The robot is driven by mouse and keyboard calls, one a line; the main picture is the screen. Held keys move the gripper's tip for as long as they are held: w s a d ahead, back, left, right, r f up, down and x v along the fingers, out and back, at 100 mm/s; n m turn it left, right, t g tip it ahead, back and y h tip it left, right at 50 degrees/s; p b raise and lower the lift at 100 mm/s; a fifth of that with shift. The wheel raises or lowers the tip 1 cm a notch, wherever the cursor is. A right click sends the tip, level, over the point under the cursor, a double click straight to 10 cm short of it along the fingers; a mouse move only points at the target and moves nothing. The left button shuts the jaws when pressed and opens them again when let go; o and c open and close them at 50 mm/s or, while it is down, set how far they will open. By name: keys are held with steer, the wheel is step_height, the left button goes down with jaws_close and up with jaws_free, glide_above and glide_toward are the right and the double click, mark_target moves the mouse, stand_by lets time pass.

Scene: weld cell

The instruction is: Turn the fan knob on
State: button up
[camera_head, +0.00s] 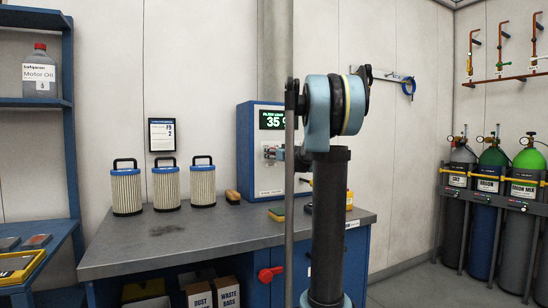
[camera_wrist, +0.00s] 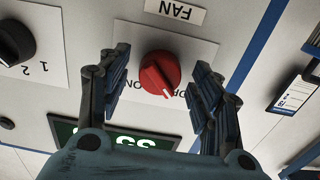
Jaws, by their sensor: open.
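The red fan knob (camera_wrist: 160,73) sits on a white plate below an upside-down FAN label (camera_wrist: 175,11) in the wrist view. A pale pointer mark shows on its lower edge, pointing down and slightly right. Lettering beside the knob is partly hidden by the knob and a finger. My gripper (camera_wrist: 160,68) is open, one finger on each side of the knob, with visible gaps. Contact cannot be told. In the head view my gripper (camera_head: 272,153) is at the front of the blue-sided control cabinet (camera_head: 245,150); the knob is hidden there.
A black knob (camera_wrist: 14,42) with numbers and a green-lit display (camera_wrist: 115,138) are near. On the workbench (camera_head: 200,243) stand several items, including three filter cartridges (camera_head: 166,190) and a yellow-green sponge (camera_head: 277,214). Gas cylinders (camera_head: 487,205) stand at right.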

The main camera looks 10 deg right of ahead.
steer(key=c, duration=1.1)
steer(key=shift+m, duration=0.3)
steer(key=m, duration=1.7)
steer(key=shift+d, duration=0.1)
steer(key=shift+s+m, duration=0.1)
steer(key=shift+m, duration=0.2)
